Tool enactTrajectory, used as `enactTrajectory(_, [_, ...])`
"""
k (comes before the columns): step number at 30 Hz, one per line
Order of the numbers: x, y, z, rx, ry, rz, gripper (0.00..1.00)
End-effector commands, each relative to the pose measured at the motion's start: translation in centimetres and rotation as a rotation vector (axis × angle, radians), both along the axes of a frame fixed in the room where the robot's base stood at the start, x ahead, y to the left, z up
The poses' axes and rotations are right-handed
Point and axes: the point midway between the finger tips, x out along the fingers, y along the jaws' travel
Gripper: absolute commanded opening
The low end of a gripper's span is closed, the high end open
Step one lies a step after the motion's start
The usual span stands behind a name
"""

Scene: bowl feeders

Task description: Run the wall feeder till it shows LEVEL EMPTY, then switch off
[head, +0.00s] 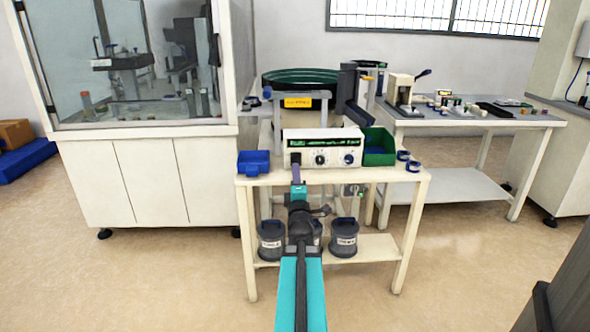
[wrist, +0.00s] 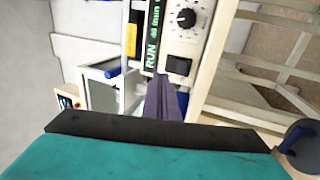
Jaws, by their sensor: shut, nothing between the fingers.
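The bowl feeder (head: 300,76), with a dark green bowl and a yellow label too small to read, stands behind the cream bench. Its white control box (head: 325,158) sits on the bench top. A black rocker switch (wrist: 180,66) and a round knob (wrist: 186,18) are on the panel. My gripper (head: 296,165) is shut and empty at the left part of the box. In the wrist view its fingertips (wrist: 163,80) are close beside the switch; contact cannot be told.
A green bin (head: 379,143) and blue rings (head: 404,156) are right of the box; a blue bin (head: 254,170) is left. Grey canisters (head: 343,237) stand on the lower shelf. A glazed cabinet (head: 140,150) stands left, a grey table (head: 470,120) right.

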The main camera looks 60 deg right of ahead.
Motion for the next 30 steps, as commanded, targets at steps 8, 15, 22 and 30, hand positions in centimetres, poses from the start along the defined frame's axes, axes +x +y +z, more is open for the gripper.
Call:
enactTrajectory(8, [-1.3, 2.0, 0.4, 0.001, 0.001, 0.001, 0.00])
enactTrajectory(15, [-1.1, 1.9, 0.4, 0.002, 0.001, 0.003, 0.00])
enactTrajectory(22, [-1.1, 2.1, 0.4, 0.002, 0.001, 0.005, 0.00])
enactTrajectory(30, [-1.2, 2.3, 0.4, 0.002, 0.001, 0.006, 0.00])
